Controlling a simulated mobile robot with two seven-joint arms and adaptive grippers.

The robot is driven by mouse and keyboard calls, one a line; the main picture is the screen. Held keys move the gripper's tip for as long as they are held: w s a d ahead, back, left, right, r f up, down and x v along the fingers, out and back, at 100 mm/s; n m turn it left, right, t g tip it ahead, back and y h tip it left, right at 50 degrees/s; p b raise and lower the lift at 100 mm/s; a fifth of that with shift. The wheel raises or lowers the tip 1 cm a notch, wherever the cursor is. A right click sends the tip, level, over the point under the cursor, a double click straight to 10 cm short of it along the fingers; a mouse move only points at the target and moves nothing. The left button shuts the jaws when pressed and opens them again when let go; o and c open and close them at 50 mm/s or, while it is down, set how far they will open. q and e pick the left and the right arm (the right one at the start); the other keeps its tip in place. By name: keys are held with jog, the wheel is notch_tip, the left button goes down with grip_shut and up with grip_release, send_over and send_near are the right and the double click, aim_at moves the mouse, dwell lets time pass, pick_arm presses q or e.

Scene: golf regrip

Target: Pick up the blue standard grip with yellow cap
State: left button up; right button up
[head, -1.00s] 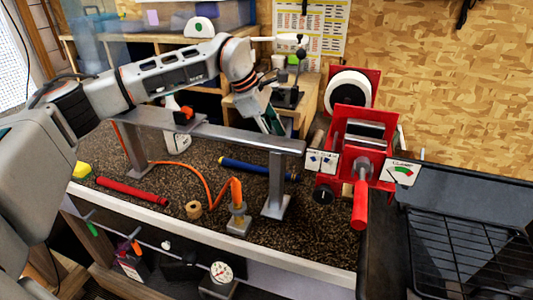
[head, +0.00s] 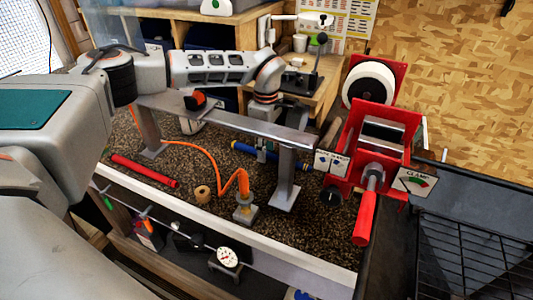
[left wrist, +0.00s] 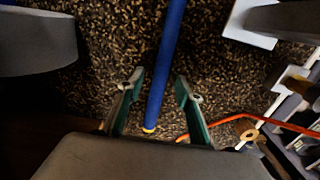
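The blue grip (head: 243,149) lies on the speckled bench mat, behind the grey metal rail; the rail hides part of it in the head view. In the left wrist view the blue grip (left wrist: 165,70) runs lengthwise between my fingers, with its yellow cap (left wrist: 149,130) at the near end. My left gripper (left wrist: 160,90) is open, one green-sided finger on each side of the grip with gaps showing. In the head view my left gripper (head: 264,150) reaches down behind the rail at the grip. My right gripper is not in view.
The grey rail (head: 235,125) on posts stands in front of the grip. An orange hose (head: 208,160), a red grip (head: 143,170) and a tan roll (head: 202,193) are near the front. A red clamp machine (head: 370,150) stands right.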

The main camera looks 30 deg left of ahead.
pick_arm(q)
jog(key=shift+f, duration=0.4)
jog(key=shift+c, duration=0.4)
grip_shut()
jog(key=shift+r, duration=0.2)
